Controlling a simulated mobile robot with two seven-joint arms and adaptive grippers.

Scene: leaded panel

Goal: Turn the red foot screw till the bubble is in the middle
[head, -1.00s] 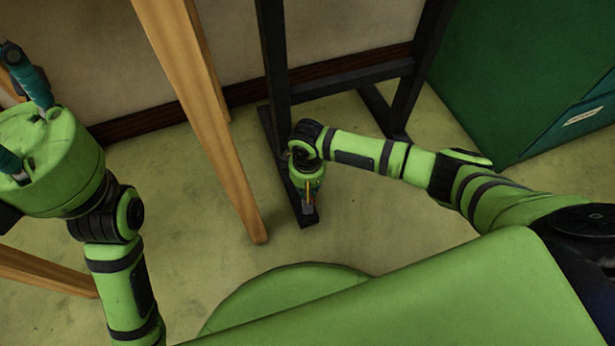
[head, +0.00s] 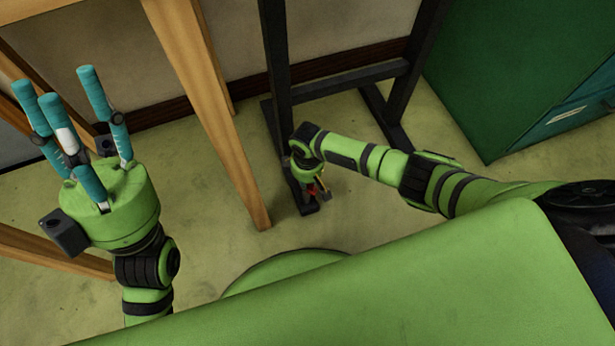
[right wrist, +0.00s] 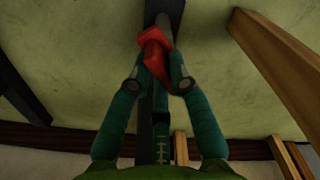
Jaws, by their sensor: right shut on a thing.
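The red foot screw (right wrist: 155,50) shows in the right wrist view at the end of the black stand's foot (right wrist: 168,8). My right gripper (right wrist: 158,76) has its teal fingers on either side of the screw and is shut on it. In the head view, my right gripper (head: 314,188) is low by the floor, and only a small spot of red shows there. My left gripper (head: 62,90) is raised at the left, its teal fingers pointing up, apart and empty. No bubble or level can be seen in either view.
A wooden leg (head: 215,130) stands between my two arms. The black stand's upright (head: 275,60) rises behind my right gripper. A green cabinet (head: 500,80) is at the right. Bare floor (head: 365,215) lies right of my right gripper.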

